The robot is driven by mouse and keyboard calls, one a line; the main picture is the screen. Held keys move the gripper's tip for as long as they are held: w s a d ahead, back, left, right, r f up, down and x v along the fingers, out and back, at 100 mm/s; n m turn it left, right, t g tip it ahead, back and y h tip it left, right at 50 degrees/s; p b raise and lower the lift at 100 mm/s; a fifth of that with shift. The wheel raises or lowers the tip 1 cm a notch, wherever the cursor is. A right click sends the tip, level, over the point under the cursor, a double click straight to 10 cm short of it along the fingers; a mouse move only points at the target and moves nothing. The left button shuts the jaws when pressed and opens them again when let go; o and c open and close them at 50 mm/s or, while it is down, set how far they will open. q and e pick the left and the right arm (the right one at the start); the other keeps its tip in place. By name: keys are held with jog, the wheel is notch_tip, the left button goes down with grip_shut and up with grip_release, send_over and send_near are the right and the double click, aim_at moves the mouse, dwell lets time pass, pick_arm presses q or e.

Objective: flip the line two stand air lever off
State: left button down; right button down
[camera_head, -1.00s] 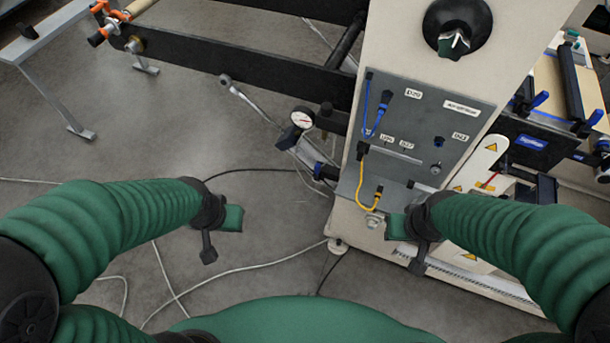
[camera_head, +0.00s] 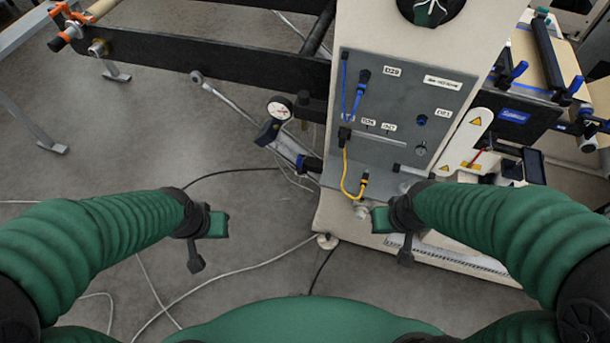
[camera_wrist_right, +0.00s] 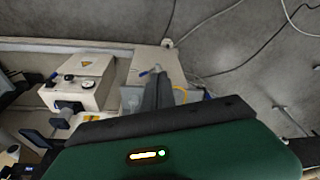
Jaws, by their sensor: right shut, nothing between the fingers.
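I cannot tell for sure which part is the line two stand air lever. A round pressure gauge (camera_head: 280,109) with a slanted fitting and a blue end piece (camera_head: 308,164) sits left of the grey control panel (camera_head: 395,110). A red lever (camera_head: 477,159) stands on a white plate with warning triangles at the right. My right gripper (camera_head: 385,220) is below the panel, apart from these parts; in the wrist view its shut fingers (camera_wrist_right: 158,92) point at the machine. My left gripper (camera_head: 215,224) hangs over open floor at the left; its fingers are not clear.
The cream machine cabinet (camera_head: 345,215) carries the panel, with a yellow cable (camera_head: 347,175) looping down its front. Blue-handled clamps (camera_head: 517,71) are at the right. A dark frame beam (camera_head: 220,62) crosses the back left.

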jog(key=w+f+m+t+b, duration=0.1)
jog(key=w+f+b, duration=0.1)
jog(key=f+b, duration=1.6)
jog(key=w+f+t+b, duration=0.1)
jog(key=w+f+b, duration=0.2)
jog(key=f+b, duration=1.5)
jog(key=w+a+f+m+t+y+b, duration=0.25)
jog(key=w+m+t, duration=0.25)
jog(key=w, duration=0.9)
jog(key=w+a+r+m+t+y+p, duration=0.1)
jog(key=w+a+r+m+t+y, duration=0.4)
jog(key=w+a+r+m+t, duration=0.1)
jog(key=shift+w+r+m+t, duration=0.3)
jog(key=shift+w+r+m, duration=0.15)
jog(key=shift+r, duration=0.5)
